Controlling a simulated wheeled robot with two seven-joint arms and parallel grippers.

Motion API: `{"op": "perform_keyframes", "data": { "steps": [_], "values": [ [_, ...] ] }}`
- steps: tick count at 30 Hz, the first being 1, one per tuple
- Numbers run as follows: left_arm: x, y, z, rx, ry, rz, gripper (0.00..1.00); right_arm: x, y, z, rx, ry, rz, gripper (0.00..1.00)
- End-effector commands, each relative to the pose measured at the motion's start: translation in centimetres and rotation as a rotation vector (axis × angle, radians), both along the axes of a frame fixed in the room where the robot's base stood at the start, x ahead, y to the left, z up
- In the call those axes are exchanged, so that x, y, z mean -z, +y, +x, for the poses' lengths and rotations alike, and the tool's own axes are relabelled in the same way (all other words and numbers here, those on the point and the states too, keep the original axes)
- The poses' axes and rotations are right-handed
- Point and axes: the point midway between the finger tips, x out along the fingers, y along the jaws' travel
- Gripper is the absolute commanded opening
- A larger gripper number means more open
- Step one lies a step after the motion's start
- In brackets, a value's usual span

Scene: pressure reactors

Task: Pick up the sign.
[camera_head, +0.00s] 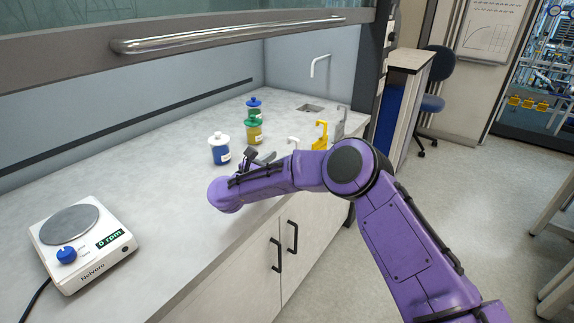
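I cannot make out a sign on the bench (160,190); one may be hidden behind my arm. My purple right arm reaches in from the lower right, over the bench's front edge. My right gripper (259,156) shows only as small dark and grey parts behind the wrist, close to the jars. Its fingers are mostly hidden, so I cannot tell whether it is open or holds anything. My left gripper is not in view.
A jar with blue contents and a white lid (220,149), a green-lidded yellow jar (254,132) and a blue-lidded jar (254,107) stand behind the gripper. Yellow (321,136) and grey (340,123) taps stand right. A stirrer (82,243) sits left. A metal bar (230,35) crosses above.

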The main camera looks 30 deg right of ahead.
Motion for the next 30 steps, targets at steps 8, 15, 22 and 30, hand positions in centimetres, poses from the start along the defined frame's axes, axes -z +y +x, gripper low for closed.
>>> {"op": "perform_keyframes", "data": {
  "steps": [8,15,22,30],
  "values": [
    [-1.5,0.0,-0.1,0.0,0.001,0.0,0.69,6.8,-0.9,-0.6,0.014,0.006,-0.001,0.38],
    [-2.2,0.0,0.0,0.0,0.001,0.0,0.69,6.5,-3.9,0.7,0.014,0.001,0.001,0.38],
    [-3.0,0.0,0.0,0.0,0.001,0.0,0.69,6.5,-7.2,2.2,0.011,0.001,0.0,0.38],
    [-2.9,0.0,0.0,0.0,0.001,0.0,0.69,6.6,-7.6,2.4,0.009,0.001,-0.001,0.35]
  ]
}}
